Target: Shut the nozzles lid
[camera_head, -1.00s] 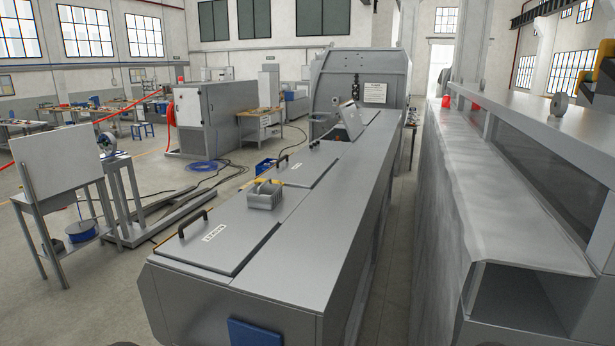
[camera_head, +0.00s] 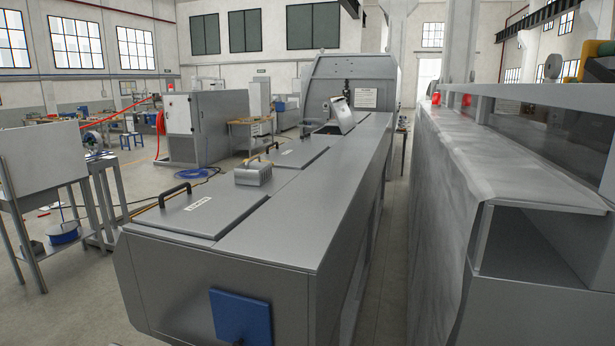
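A long grey machine bench (camera_head: 300,225) runs away from me in the head view. Its near lid (camera_head: 222,217) has a black bar handle (camera_head: 174,190) at the left and a small white label (camera_head: 199,203) too blurred to read. A second lid (camera_head: 306,151) lies further along, with its own handle (camera_head: 272,147). Both lids look flat and closed. I cannot tell which one is the nozzles lid. A grey ribbed block (camera_head: 253,173) sits on the bench between the two lids. Neither of my grippers shows clearly.
A blue square plate (camera_head: 240,316) is on the bench's near end. A tilted control panel (camera_head: 340,115) stands on its far part, before a tall grey housing (camera_head: 355,85). A long grey machine (camera_head: 440,220) borders a narrow aisle at right. Open floor (camera_head: 70,300) lies at left.

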